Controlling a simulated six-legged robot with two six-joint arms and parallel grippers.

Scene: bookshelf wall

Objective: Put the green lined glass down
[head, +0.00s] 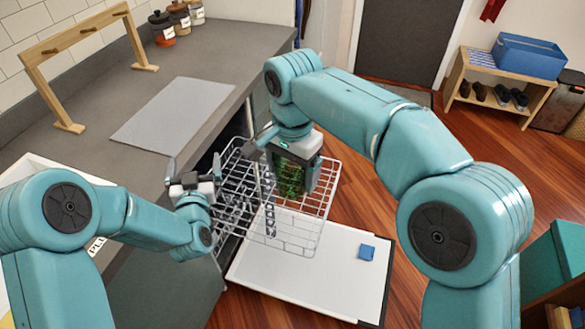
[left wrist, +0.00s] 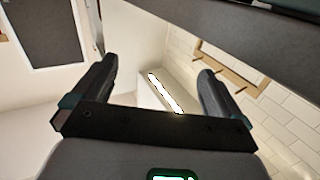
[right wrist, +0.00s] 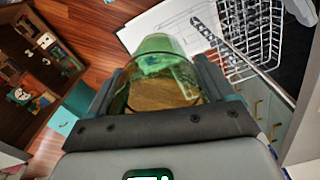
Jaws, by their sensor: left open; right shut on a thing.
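The green lined glass (head: 291,177) is see-through green and hangs in my right gripper (head: 293,168), over the wire rack (head: 303,229) in the head view. In the right wrist view the glass (right wrist: 160,72) fills the space between the fingers of my right gripper (right wrist: 155,90), which is shut on it. I cannot tell whether the glass touches the rack. My left gripper (head: 193,168) is open and empty beside the counter edge, left of the rack. In the left wrist view its two fingers (left wrist: 158,85) stand wide apart.
A flat grey mat (head: 172,110) lies on the dark counter (head: 215,55), clear of things. A wooden frame (head: 90,32) and jars (head: 162,29) stand behind it. Below the rack is an open white door (head: 290,275) with a small blue block (head: 367,252).

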